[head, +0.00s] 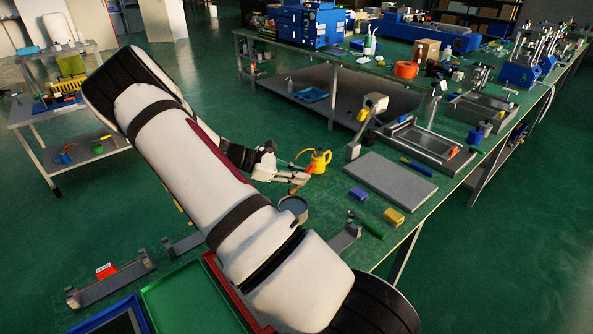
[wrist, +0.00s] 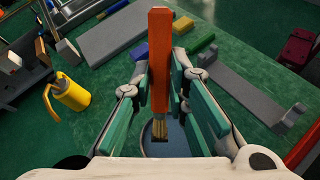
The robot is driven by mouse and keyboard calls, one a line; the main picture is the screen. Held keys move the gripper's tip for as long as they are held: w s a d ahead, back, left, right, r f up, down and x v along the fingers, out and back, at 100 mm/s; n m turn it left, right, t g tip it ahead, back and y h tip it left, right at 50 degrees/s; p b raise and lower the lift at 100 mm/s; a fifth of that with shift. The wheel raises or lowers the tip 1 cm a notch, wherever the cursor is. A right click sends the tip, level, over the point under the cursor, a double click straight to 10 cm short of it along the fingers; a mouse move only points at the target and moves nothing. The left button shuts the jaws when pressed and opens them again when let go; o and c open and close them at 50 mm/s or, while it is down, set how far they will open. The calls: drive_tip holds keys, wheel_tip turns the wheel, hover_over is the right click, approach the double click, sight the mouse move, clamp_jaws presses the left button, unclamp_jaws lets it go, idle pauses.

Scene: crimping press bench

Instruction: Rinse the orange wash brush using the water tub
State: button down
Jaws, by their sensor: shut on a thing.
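My gripper (wrist: 160,88) is shut on the orange wash brush (wrist: 159,50), its green pads on either side of the handle. In the wrist view the tan bristles (wrist: 160,128) point down over the round water tub (wrist: 175,140), which shows blue-grey inside. In the head view the brush (head: 310,169) shows as a small orange piece at my gripper (head: 297,180), above and behind the tub (head: 294,204). I cannot tell whether the bristles touch the water. My gripper hides part of the tub in the wrist view.
A yellow watering can (head: 319,161) stands behind the tub; it is at the left in the wrist view (wrist: 68,93). A grey slab (head: 390,180), blue block (head: 358,194), yellow block (head: 394,217) and green-handled tool (head: 368,227) lie to the right. Bare green bench shows between them.

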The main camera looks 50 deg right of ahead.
wheel_tip(320, 180, down, 8)
drive_tip(key=b, duration=0.2)
drive_tip(key=shift+r+b, duration=0.15)
drive_tip(key=shift+b, duration=0.15)
drive_tip(key=shift+a, duration=0.2)
idle(0.6)
drive_tip(key=shift+d, duration=0.75)
drive_tip(key=shift+a, duration=0.1)
idle(1.4)
